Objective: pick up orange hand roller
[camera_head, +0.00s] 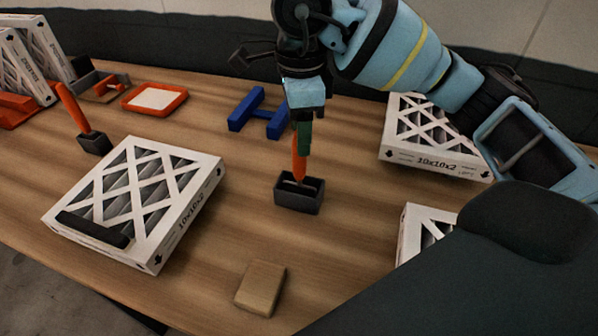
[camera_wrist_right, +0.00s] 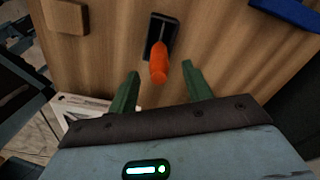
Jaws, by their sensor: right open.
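An orange hand roller (camera_head: 299,165) stands upright in a small dark holder (camera_head: 299,197) near the middle of the table. Its orange handle also shows in the right wrist view (camera_wrist_right: 159,64), with the dark holder (camera_wrist_right: 162,30) behind it. My right gripper (camera_head: 302,130) is above the roller, its green fingers pointing down at the handle top. In the right wrist view the fingers (camera_wrist_right: 161,82) are apart, with the handle end between or just beyond their tips; contact is not visible. A second orange-handled tool (camera_head: 72,106) leans in another dark holder (camera_head: 94,143) at the left. My left gripper is not seen.
A boxed filter (camera_head: 205,199) with a dark bar on it lies at left front. Other filters lie at right (camera_head: 437,158) and right front (camera_head: 411,235). A blue stand (camera_head: 245,108) is behind the roller. A wooden block (camera_head: 261,288) lies in front.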

